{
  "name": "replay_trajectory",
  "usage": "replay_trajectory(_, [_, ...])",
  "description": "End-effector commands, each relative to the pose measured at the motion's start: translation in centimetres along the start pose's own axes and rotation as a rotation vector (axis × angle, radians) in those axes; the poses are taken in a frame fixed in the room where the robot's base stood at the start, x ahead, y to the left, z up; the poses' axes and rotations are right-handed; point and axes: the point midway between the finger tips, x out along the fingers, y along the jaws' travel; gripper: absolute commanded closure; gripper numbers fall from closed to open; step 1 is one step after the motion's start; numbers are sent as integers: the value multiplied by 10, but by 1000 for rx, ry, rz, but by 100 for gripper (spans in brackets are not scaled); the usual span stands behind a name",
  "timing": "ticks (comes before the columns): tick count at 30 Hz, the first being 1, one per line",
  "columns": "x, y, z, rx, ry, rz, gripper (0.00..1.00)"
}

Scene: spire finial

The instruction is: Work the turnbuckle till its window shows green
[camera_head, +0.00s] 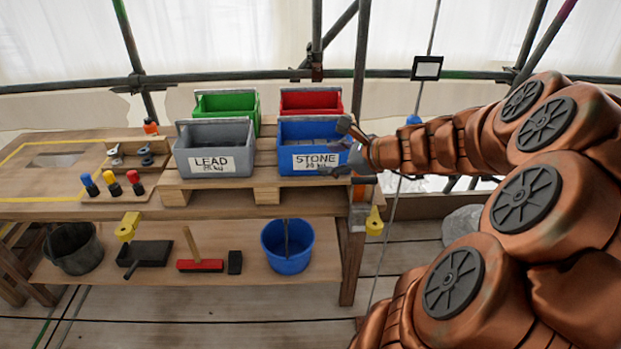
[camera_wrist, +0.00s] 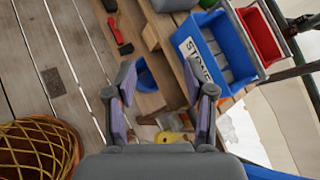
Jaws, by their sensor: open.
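A thin slanted line (camera_head: 394,215) runs from the top of the head view to the floor, passing behind my arm. A black-framed panel with a pale face (camera_head: 427,68) sits on it, and a small blue part (camera_head: 414,119) shows just above my wrist. No green shows on the panel. I cannot make out the turnbuckle body; my arm hides part of the line. My gripper (camera_head: 343,153) is open at the right end of the bench, beside the blue STONE bin (camera_head: 312,145). In the wrist view the fingers (camera_wrist: 165,100) are apart, with nothing held between them.
The grey LEAD bin (camera_head: 214,150), green bin (camera_head: 228,103) and red bin (camera_head: 311,99) stand on a pallet. A yellow clamp (camera_head: 374,222) is at the bench's right end. A blue bucket (camera_head: 287,246) and red-headed mallet (camera_head: 200,265) are on the lower shelf. Scaffold tubes run behind.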

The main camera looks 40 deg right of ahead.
Motion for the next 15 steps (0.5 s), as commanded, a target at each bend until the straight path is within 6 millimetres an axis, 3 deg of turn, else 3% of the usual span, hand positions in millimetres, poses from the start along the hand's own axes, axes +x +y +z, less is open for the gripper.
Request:
replay_trajectory(9, [16, 40, 25, -160, -19, 115, 46])
replay_trajectory(15, [20, 56, 33, -221, -26, 159, 46])
